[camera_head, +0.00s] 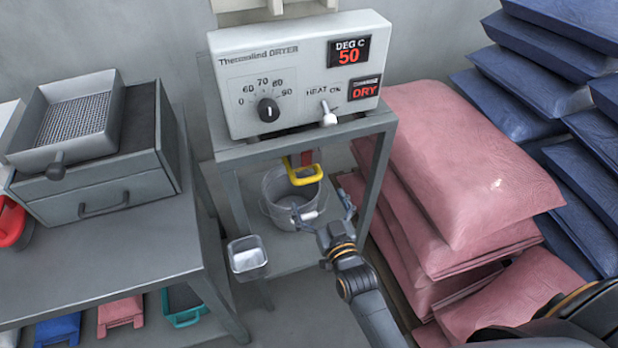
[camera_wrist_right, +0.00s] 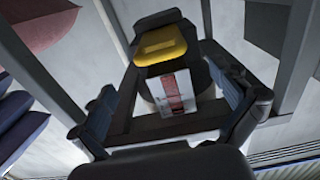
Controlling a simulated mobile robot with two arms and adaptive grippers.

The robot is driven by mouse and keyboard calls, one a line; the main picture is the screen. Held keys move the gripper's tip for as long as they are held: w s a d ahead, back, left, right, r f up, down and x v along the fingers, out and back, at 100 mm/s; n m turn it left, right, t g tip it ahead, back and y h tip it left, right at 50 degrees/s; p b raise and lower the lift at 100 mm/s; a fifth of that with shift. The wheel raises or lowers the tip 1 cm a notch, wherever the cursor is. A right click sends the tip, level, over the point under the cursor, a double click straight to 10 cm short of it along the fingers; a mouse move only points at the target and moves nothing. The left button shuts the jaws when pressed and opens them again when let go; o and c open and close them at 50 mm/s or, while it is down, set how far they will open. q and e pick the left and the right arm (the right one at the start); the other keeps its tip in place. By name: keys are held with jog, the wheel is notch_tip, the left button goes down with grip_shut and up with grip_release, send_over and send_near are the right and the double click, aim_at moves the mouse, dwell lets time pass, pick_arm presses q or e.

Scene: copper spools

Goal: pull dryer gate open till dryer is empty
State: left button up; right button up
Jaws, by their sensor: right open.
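The dryer (camera_head: 300,75) is a pale box on a grey stand, its displays reading "50" and "DRY". Below it hangs the yellow gate handle (camera_head: 303,174), with a red part behind it. A clear bucket (camera_head: 283,205) stands under the gate on the lower shelf. My right gripper (camera_head: 322,208) is open in front of the bucket, below and short of the handle. In the right wrist view, the yellow handle (camera_wrist_right: 163,46) and a red-and-white part show ahead, between the open fingers (camera_wrist_right: 170,100) and apart from them. The bucket's contents cannot be made out. My left gripper is not in view.
A small metal cup (camera_head: 247,255) sits left of the bucket. Pink sacks (camera_head: 465,160) and blue sacks (camera_head: 560,60) are stacked to the right. A grey bench (camera_head: 140,240) with a sieve tray (camera_head: 70,118) stands left. The stand's legs flank the gate.

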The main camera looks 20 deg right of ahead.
aim_at(309, 182)
jog(key=w, duration=0.6)
jog(key=shift+a, duration=0.15)
jog(key=shift+w, duration=0.45)
jog(key=c, duration=1.6)
jog(key=s+p, duration=0.2)
jog(key=s, duration=0.2)
jog(key=shift+s, duration=0.5)
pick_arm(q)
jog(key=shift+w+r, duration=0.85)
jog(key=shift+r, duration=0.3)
pick_arm(e)
jog(key=o, duration=1.6)
